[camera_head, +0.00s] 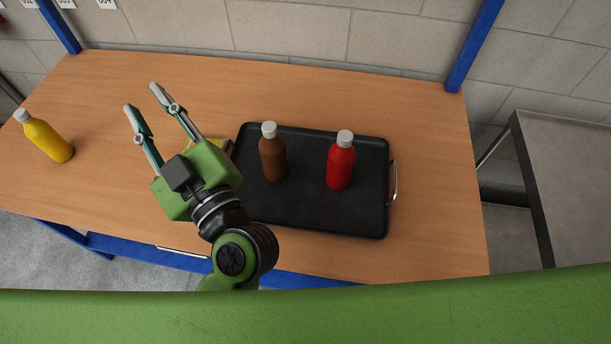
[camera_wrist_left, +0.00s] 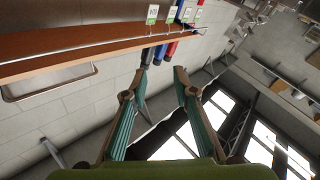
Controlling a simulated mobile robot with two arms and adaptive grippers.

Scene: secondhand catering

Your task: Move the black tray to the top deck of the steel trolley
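The black tray (camera_head: 315,216) lies flat on the wooden table (camera_head: 300,90), with a metal handle at its right end. A brown bottle (camera_head: 272,156) and a red bottle (camera_head: 340,164) with pale caps stand upright on it. The steel trolley (camera_head: 575,170) is at the right, its grey top deck partly cut off by the frame. My left gripper (camera_head: 149,98) is open and empty above the table, left of the tray; its arm hides the tray's left end. In the left wrist view its fingers (camera_wrist_left: 156,80) are apart with nothing between. My right gripper is not in view.
A yellow bottle (camera_head: 47,139) stands at the table's left. A small yellow item (camera_head: 208,146) is partly hidden behind my left gripper. Blue posts (camera_head: 472,45) rise at the table's back. A gap separates table and trolley. The trolley surface in view is bare.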

